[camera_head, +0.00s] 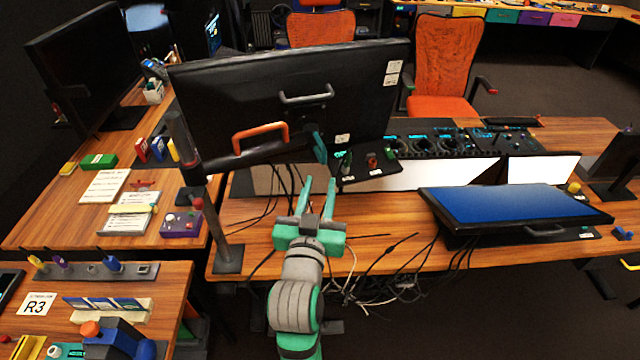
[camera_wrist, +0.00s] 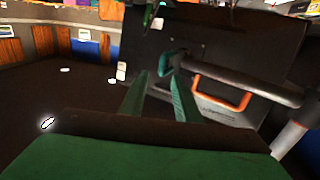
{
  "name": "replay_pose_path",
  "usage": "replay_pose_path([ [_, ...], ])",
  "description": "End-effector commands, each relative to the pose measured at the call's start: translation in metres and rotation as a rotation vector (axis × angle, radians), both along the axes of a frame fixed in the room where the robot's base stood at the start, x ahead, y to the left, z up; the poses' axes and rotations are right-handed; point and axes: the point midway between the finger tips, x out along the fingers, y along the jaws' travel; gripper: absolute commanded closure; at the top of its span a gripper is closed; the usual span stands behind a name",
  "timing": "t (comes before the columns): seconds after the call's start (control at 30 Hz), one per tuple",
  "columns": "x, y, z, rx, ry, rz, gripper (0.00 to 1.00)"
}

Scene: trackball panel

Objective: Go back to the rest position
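My gripper (camera_head: 318,192) is green and grey, at the end of my arm in the lower middle of the head view. Its two fingers stand apart with nothing visible between them. In the wrist view the gripper (camera_wrist: 155,95) also shows two separated green fingers. It is in front of the back of a large black monitor (camera_head: 235,95), which has an orange handle (camera_head: 260,136) and a grey handle (camera_head: 306,96). The same orange handle shows at the right in the wrist view (camera_wrist: 222,92). The trackball itself cannot be made out with certainty.
A metal post and monitor arm (camera_head: 225,225) stand just left of my gripper. Loose cables (camera_head: 375,270) lie on the wooden desk to the right. A blue-screened panel (camera_head: 510,203) is farther right. A purple control box (camera_head: 181,224) sits on the left desk.

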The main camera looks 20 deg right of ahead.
Motion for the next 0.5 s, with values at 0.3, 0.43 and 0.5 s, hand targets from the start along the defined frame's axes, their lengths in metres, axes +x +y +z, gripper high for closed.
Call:
replay_pose_path([
  [0.3, 0.0, 0.0, 0.0, 0.0, 0.0, 0.0, 0.71],
  [0.43, -0.001, 0.002, -0.007, -0.005, 0.007, 0.008, 0.71],
  [0.5, -0.004, 0.006, -0.018, -0.012, 0.018, 0.021, 0.71],
])
